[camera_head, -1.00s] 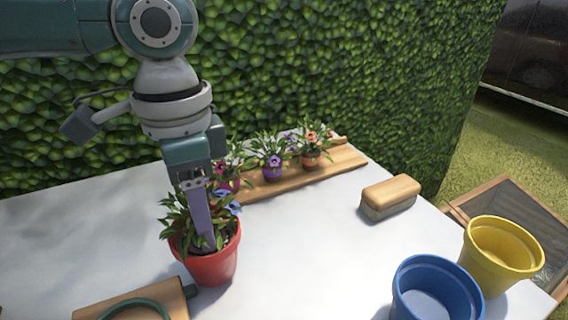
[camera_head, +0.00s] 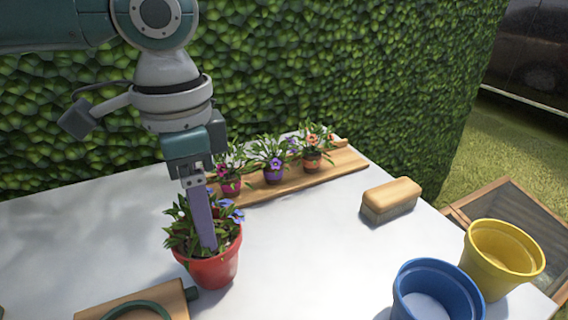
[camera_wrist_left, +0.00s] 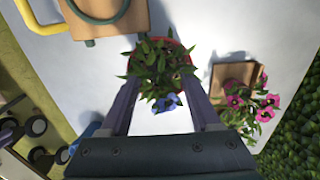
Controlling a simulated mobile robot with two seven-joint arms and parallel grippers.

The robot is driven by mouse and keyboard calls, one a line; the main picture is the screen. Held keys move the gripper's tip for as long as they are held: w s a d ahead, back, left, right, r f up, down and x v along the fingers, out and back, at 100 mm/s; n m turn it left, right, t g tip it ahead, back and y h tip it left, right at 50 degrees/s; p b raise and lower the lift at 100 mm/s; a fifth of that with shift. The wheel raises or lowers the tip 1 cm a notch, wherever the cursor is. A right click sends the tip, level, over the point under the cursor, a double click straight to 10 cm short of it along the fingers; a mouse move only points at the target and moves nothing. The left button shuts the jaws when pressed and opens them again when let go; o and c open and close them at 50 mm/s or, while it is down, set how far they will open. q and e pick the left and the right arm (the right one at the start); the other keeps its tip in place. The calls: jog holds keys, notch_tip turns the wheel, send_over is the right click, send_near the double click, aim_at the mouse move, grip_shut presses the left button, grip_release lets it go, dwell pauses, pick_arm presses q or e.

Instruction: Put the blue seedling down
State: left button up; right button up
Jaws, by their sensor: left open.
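The blue seedling (camera_head: 228,210) has blue flowers and green leaves, and it stands in the red pot (camera_head: 212,268) on the white table. In the left wrist view the blue flowers (camera_wrist_left: 166,102) lie between the fingers and the leaves (camera_wrist_left: 158,62) spread over the pot rim. My left gripper (camera_head: 207,245) is open, with its fingers on either side of the plant and a visible finger in front of the red pot's opening. The seedling's base is hidden by leaves. My right gripper does not show.
A wooden board (camera_head: 300,180) with pink, purple and orange seedlings lies behind. A brush-like block (camera_head: 390,200) stands right of it. Blue (camera_head: 437,290) and yellow (camera_head: 503,255) pots stand at front right. A wooden board with a green ring (camera_head: 140,305) lies at front left.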

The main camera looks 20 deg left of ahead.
pick_arm(q)
notch_tip(320, 180, up, 10)
jog(key=p, duration=0.1)
jog(key=shift+r+p, duration=0.15)
jog(key=shift+p, duration=0.15)
jog(key=s+d+t+h+p, duration=0.35)
jog(key=s+d+p, duration=0.5)
jog(key=d, duration=0.45)
jog(key=s+a+r+n+y+p, duration=0.3)
jog(key=s+a+r+n+p, duration=0.25)
jog(key=s+a+p, duration=0.35)
notch_tip(320, 180, up, 35)
jog(key=w+p, duration=0.1)
jog(key=p, duration=3.3)
jog(key=shift+w+a+n, duration=0.25)
jog(key=shift+a+n, duration=0.1)
jog(key=shift+a, duration=0.05)
